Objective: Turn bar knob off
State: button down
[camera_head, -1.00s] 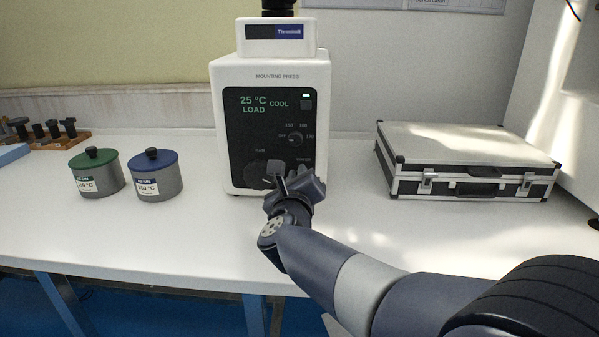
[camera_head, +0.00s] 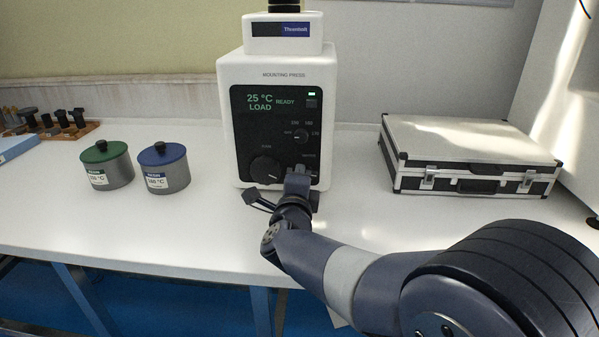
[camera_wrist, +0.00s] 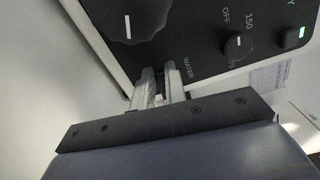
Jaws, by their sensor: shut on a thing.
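The mounting press (camera_head: 276,70) stands upright on the bench, its black panel facing me. My gripper (camera_head: 300,177) is at the panel's lower right. In the wrist view its two fingers (camera_wrist: 160,72) are close together beside the WATER label (camera_wrist: 187,66), shut on the bar knob there. The fingers hide nearly all of that knob, so its angle cannot be read. A large round knob (camera_head: 265,170) with a white mark is to the left. A small dial (camera_head: 301,136) is above; in the wrist view this dial (camera_wrist: 238,45) has OFF and 150 beside it.
The display (camera_head: 262,102) reads 25 °C, READY, LOAD, with a green light lit. A green-lidded pot (camera_head: 112,173) and a blue-lidded pot (camera_head: 168,178) stand left of the press. A silver case (camera_head: 470,150) lies to the right. Bare bench lies in front.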

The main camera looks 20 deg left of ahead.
jog(key=shift+f+n, duration=0.1)
jog(key=shift+n, duration=0.4)
jog(key=shift+f, duration=0.1)
jog(key=c, duration=1.4)
grip_release()
jog(key=shift+c, duration=0.2)
jog(key=p+v, duration=0.1)
jog(key=v, duration=1)
jog(key=shift+a, duration=0.1)
jog(key=shift+w, duration=0.2)
jog(key=x, duration=1)
jog(key=shift+w+b, duration=0.35)
